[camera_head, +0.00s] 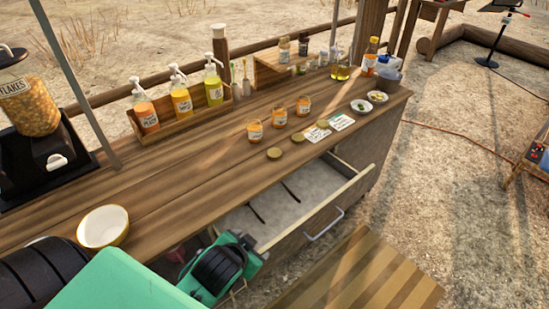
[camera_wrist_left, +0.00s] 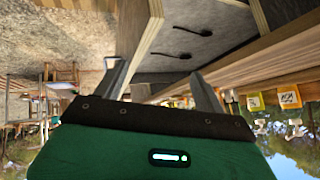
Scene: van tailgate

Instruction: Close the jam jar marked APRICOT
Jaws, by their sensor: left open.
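Three small glass jars of orange jam stand in a slanting row on the wooden counter in the head view: a near jar (camera_head: 255,131), a middle jar (camera_head: 279,117) and a far jar (camera_head: 303,105). Their labels are too small to read, so I cannot tell which is APRICOT. Three gold lids lie flat in front of them: near (camera_head: 274,153), middle (camera_head: 298,137) and far (camera_head: 322,124). My left gripper (camera_wrist_left: 158,78) is open and empty in the wrist view, by the drawer, apart from the jars. My right gripper is out of view.
An open drawer (camera_head: 338,197) juts out below the counter front (camera_head: 190,178). Printed cards (camera_head: 341,122) and small bowls (camera_head: 377,96) lie right of the lids. Pump bottles in a tray (camera_head: 187,110) stand behind. A cream bowl (camera_head: 103,227) and flakes dispenser (camera_head: 30,103) stand left.

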